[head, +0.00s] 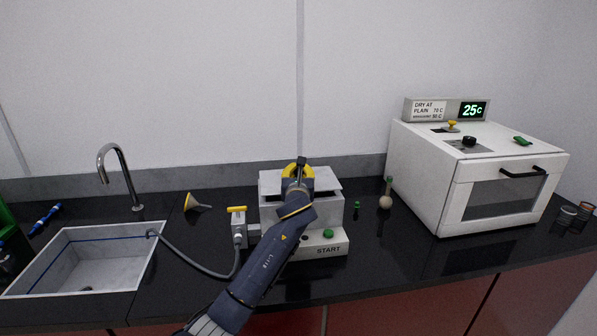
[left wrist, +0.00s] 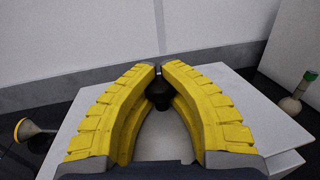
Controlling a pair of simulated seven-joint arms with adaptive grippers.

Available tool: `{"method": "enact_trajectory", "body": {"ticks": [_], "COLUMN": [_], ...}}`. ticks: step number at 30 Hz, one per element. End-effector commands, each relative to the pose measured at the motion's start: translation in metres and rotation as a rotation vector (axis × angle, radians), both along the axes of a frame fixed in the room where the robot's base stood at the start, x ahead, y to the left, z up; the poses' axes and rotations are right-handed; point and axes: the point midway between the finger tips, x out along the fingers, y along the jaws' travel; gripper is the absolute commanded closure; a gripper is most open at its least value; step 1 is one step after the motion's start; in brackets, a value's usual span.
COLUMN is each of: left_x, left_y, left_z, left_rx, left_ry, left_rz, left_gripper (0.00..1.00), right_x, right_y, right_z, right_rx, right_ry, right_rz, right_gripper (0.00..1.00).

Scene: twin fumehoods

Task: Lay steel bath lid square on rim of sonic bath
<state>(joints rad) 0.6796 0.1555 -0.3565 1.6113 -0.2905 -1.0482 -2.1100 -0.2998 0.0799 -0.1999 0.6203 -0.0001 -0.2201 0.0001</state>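The sonic bath (head: 333,212) is a pale box on the black counter, with a green button and a START label on its front base. The steel bath lid (head: 328,184) is a flat pale plate over the bath's top, turned a little against it. I cannot tell whether it touches the rim. My left gripper (head: 298,168) is above the lid. In the left wrist view its yellow fingers (left wrist: 160,70) close in around the lid's black knob (left wrist: 158,95), and the lid (left wrist: 240,110) spreads beneath. My arm hides part of the bath's front. My right gripper is not in view.
A sink (head: 140,262) with a tap (head: 118,172) is at left. A round-bottomed flask (head: 385,202) and a white oven (head: 440,195) are at right.

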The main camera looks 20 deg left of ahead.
Motion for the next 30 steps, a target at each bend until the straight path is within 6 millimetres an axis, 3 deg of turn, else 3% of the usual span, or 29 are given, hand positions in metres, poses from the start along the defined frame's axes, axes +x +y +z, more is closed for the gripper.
{"method": "enact_trajectory", "body": {"ticks": [17,18,23,30], "left_x": [0.000,0.000,0.000,0.000], "left_y": [0.000,0.000,0.000,0.000], "left_z": [-0.011,-0.012,-0.011,-0.011], "left_rx": [0.000,0.001,0.000,0.000], "left_ry": [-0.001,0.000,-0.001,0.000], "left_rz": [0.000,0.000,0.000,0.000], "left_gripper": [1.00,0.92,0.74,0.72], "right_x": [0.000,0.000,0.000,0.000], "right_y": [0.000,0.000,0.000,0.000], "right_z": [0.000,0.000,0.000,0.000], "right_rx": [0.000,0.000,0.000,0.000], "right_ry": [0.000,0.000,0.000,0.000], "right_rz": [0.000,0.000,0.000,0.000], "right_gripper": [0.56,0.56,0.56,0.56]}}
